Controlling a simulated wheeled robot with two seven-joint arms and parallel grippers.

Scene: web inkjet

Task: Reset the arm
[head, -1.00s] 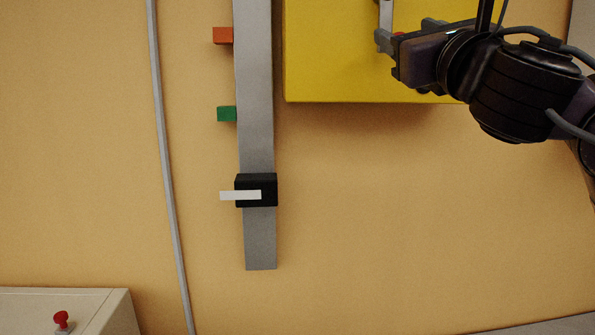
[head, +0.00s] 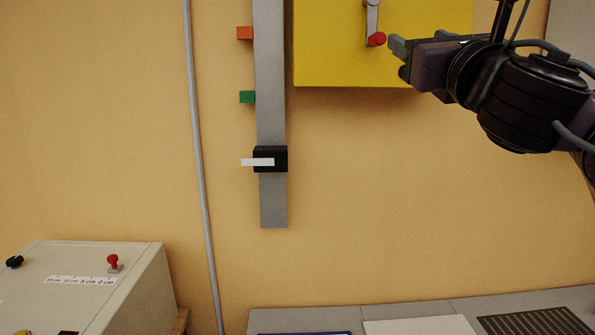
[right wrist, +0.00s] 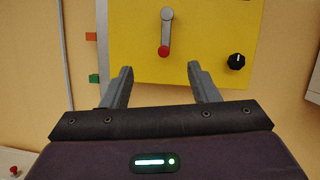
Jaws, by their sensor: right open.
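My right gripper (head: 398,58) is in front of the yellow panel, to the right of a grey lever with a red knob (head: 376,39) at its lower end. In the right wrist view, the same yellow panel (right wrist: 205,30) carries the lever (right wrist: 166,35), which hangs straight down with its red knob (right wrist: 163,51) at the bottom. My right gripper (right wrist: 160,74) is open and empty there, with the knob above and between its fingertips and apart from them. My left gripper is not in view.
A grey vertical rail (head: 271,120) with an orange block (head: 245,33), a green block (head: 247,97) and a black slider (head: 271,158) is on the wall. A black knob (right wrist: 237,61) sits on the panel's right. A beige console (head: 130,270) stands lower left; a grey surface lies lower right.

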